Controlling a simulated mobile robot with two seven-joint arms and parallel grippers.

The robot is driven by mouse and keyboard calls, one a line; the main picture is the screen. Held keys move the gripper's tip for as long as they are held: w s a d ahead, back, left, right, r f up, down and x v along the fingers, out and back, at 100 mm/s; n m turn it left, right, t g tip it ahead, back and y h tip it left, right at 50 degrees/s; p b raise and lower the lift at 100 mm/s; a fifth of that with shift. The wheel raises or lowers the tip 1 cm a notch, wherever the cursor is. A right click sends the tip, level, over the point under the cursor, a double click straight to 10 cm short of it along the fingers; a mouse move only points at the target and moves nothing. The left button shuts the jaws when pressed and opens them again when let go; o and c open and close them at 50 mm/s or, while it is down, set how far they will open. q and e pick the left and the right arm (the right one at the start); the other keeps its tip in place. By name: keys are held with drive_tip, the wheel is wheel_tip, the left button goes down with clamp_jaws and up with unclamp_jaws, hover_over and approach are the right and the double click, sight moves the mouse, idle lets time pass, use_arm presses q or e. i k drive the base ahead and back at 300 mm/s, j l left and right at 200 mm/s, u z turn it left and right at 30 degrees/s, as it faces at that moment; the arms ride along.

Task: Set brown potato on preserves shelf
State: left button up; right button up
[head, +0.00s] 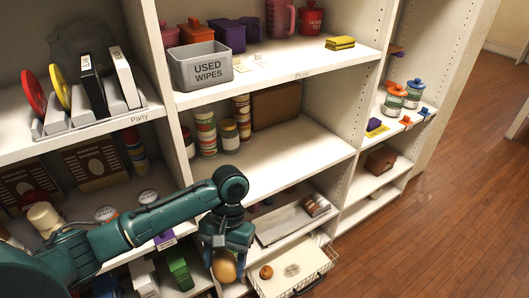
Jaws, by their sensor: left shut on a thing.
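A brown potato (224,268) is held in my left gripper (226,256), low in front of the shelf unit. The fingers point down and are shut around it, covering its upper part. The potato hangs left of a pulled-out white wire basket. No label reading "preserves" can be made out. The middle shelf (290,157), below the one labelled "Picnic", holds several cans and jars (206,133) and a brown box (276,106) at the back. My right gripper is not in view.
The middle shelf's front and right part is bare. The wire basket (317,281) juts out and holds a round brown item (266,272). A tray (270,232) lies on the shelf above it. A grey "USED WIPES" bin (200,68) stands on the Picnic shelf. Wooden floor (450,190) is clear at right.

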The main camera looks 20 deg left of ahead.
sight(323, 150)
drive_tip(key=i+l+u, duration=0.25)
drive_tip(key=i+l, duration=0.35)
drive_tip(key=i+l+u, duration=0.3)
drive_tip(key=l, duration=0.35)
drive_tip(key=i+l+u, duration=0.15)
drive_tip(key=l, duration=0.2)
drive_tip(key=i+l+u, duration=0.15)
drive_tip(key=l, duration=0.25)
drive_tip(key=i+l+u, duration=0.15)
drive_tip(key=l, duration=0.2)
drive_tip(key=i+l+u, duration=0.1)
drive_tip(key=l, duration=0.15)
drive_tip(key=i+l+u, duration=0.15)
drive_tip(key=l, duration=0.15)
drive_tip(key=l+u, duration=0.1)
drive_tip(key=l, duration=0.2)
drive_tip(key=i+l+u, duration=0.2)
drive_tip(key=i+l, duration=0.15)
drive_tip(key=l, duration=0.15)
